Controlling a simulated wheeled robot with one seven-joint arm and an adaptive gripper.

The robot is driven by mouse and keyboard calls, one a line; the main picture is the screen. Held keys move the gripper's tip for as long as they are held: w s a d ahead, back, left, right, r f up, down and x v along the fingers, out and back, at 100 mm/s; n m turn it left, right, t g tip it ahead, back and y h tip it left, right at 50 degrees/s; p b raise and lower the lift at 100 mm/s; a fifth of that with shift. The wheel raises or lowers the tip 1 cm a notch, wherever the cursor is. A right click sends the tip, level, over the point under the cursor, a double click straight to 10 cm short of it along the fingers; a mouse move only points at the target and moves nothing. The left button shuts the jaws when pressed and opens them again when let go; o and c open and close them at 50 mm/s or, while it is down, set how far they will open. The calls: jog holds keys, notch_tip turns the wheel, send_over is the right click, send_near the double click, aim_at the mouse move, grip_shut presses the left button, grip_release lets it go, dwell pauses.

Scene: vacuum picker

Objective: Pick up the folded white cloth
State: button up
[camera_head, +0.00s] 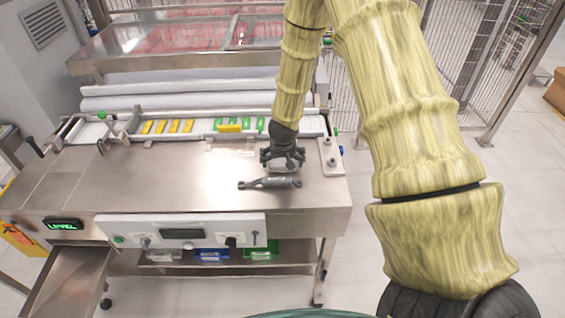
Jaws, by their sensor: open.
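My gripper (283,160) hangs at the end of my yellow, bamboo-like arm over the right part of the steel table top (180,190). Its fingers are apart and point down. A small pale, flat patch (284,168) shows just below and between the fingers, partly hidden by them. It may be the folded white cloth, but it is too small to tell. I see nothing held in the gripper, and whether the fingers touch the patch cannot be told.
A grey handled tool (270,184) lies just in front of my gripper. A white slotted strip with yellow and green pieces (188,127) runs behind. White rolls (190,98) lie farther back. A small plate with knobs (328,155) is at right. The table's middle is clear.

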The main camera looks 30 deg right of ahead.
aim_at(282, 161)
jog(key=c, duration=0.8)
jog(key=shift+r+b, duration=0.4)
jog(key=shift+r, duration=0.4)
jog(key=shift+r+b, duration=0.35)
jog(key=shift+r, duration=0.6)
jog(key=s+a+b, duration=0.1)
jog(key=s+a, duration=0.1)
jog(key=s, duration=0.2)
jog(key=s+a+r+b, duration=0.1)
jog(key=s+a+b, duration=0.1)
jog(key=s, duration=0.3)
jog(key=s+a+b, duration=0.2)
jog(key=s+a, duration=0.1)
jog(key=s, duration=0.2)
jog(key=shift+s+a+r, duration=0.1)
jog(key=shift+a+r, duration=0.2)
